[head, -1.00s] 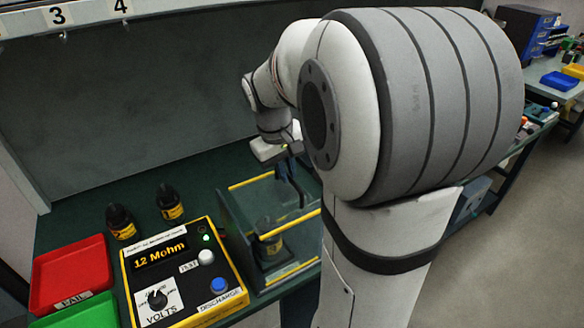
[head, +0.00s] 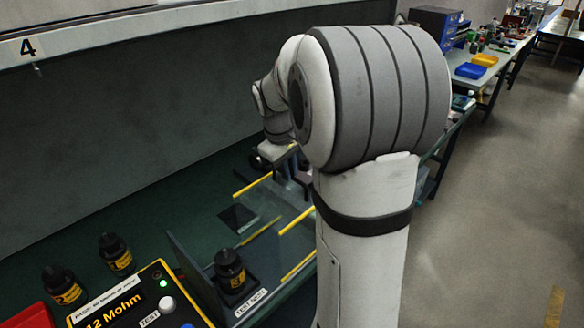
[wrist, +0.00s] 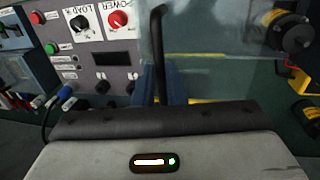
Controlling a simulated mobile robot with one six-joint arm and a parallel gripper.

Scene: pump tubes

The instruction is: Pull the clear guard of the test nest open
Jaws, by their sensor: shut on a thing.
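The test nest (head: 264,292) is at the bench's front in the head view, with a black pump or bottle (head: 231,271) upright in it, uncovered from above. Its clear guard (head: 253,186), with yellow edges, lies to the right of and behind that black piece. My gripper (head: 299,178) is at the guard's far right, partly hidden by my arm. In the wrist view, my gripper (wrist: 160,91) has its blue fingers shut on the guard's black upright handle (wrist: 157,50). The clear panel beside the handle is faint.
A yellow-edged tester (head: 140,300) stands left of the nest, with black bottles (head: 117,254) behind it. A grey panel with knobs (wrist: 100,55) is close on the left in the wrist view. A dark square (head: 238,217) lies on the green bench.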

